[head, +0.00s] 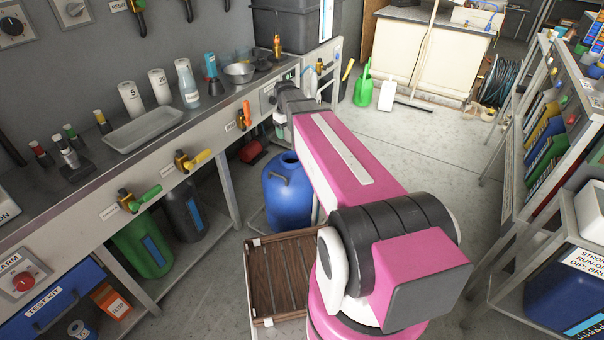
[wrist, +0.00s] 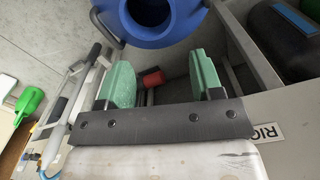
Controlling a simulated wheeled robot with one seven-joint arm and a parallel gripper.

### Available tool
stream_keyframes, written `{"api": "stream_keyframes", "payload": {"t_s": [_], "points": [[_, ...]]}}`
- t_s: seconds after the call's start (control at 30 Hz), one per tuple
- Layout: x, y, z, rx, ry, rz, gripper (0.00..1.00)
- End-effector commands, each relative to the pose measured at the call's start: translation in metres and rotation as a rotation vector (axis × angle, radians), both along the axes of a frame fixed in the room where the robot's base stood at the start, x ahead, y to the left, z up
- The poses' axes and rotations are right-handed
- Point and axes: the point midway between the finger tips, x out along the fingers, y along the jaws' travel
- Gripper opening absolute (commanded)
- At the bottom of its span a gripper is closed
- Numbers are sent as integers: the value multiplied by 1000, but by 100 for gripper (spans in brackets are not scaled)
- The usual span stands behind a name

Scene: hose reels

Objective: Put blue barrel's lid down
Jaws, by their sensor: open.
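The blue barrel (head: 288,203) stands on the floor beside the bench, partly hidden by my arm. A dark round opening shows at its top, with a thin dark handle at its side. In the wrist view the blue barrel (wrist: 185,30) is at the top edge, cut off by the frame, with a grey-dark opening in its rim. I cannot make out a separate lid in either view. My gripper (wrist: 158,85) is open and empty, its two green fingers wide apart, close to the barrel in the picture but with no visible contact. In the head view the fingers are largely hidden.
The bench (head: 150,140) with orange, yellow and green valves runs along the left. A red cylinder (head: 253,151) lies under it and shows between my fingers in the wrist view (wrist: 154,78). A brown slatted crate (head: 262,321) stands in front of the barrel.

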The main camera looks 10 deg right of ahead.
Motion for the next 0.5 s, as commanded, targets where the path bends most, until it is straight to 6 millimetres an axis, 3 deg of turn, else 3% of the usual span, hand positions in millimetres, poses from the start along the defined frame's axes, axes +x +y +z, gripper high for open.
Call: {"api": "stream_keyframes", "payload": {"t_s": [0.03,0.2,0.33,0.5], "points": [[-53,-4,-13,0,4,-74,60],[-147,-11,-44,1,1,-315,60],[-189,-14,-54,2,-1,-434,60],[-205,-16,-59,3,-4,-494,60]]}}
